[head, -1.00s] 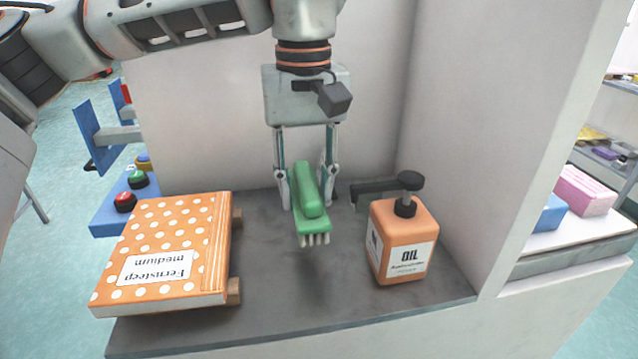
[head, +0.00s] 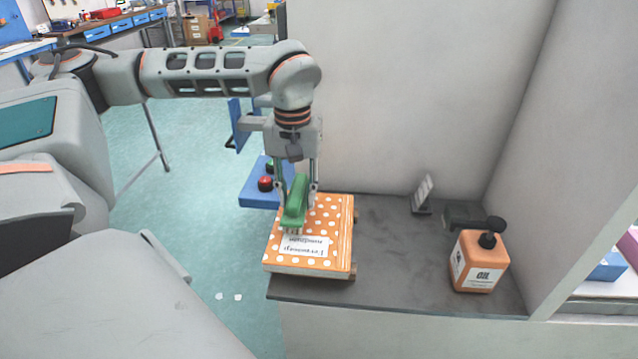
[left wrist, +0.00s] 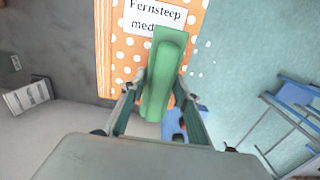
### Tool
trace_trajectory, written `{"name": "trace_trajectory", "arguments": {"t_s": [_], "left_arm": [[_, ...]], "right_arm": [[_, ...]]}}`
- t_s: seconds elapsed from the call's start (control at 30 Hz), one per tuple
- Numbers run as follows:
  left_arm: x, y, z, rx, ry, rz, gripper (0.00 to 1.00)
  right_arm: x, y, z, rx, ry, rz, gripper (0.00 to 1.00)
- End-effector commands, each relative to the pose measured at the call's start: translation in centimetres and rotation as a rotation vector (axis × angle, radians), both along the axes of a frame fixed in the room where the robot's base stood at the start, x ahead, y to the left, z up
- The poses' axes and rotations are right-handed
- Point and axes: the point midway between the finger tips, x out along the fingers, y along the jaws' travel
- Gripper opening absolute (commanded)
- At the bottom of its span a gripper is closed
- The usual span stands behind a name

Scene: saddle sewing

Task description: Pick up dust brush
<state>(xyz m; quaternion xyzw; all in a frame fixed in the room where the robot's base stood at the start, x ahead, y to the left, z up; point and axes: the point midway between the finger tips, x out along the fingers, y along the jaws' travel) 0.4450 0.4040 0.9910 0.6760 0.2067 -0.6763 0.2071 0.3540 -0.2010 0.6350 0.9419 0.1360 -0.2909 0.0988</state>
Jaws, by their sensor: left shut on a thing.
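The green dust brush (head: 294,207) is held upright-tilted in my left gripper (head: 298,196), with its pale bristles pointing down. The brush also shows in the left wrist view (left wrist: 163,80), between the two fingers of the left gripper (left wrist: 158,92). In the head view it overlaps the orange polka-dot box (head: 338,232); I cannot tell whether the bristles touch the box. My right gripper is not in view.
The orange oil bottle (head: 478,262) with a black pump stands on the right of the grey worktop (head: 395,275). A small stand with a pale plate (head: 423,192) is at the back. A blue box with red and green buttons (head: 258,196) lies beyond the left edge.

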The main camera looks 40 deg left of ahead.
Motion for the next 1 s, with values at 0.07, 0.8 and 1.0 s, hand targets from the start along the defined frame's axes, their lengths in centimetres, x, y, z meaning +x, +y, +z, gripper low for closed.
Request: {"name": "trace_trajectory", "arguments": {"t_s": [0.07,0.8,1.0], "left_arm": [[-0.9,1.4,0.7,-0.001,0.000,0.005,0.07],[-8.0,14.1,-0.1,0.000,0.001,0.004,0.07],[-8.7,15.3,0.0,0.001,-0.001,0.001,0.07]], "right_arm": [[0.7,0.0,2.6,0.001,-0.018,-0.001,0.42],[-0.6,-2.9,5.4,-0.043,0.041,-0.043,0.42],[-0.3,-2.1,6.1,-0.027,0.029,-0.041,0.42]]}}
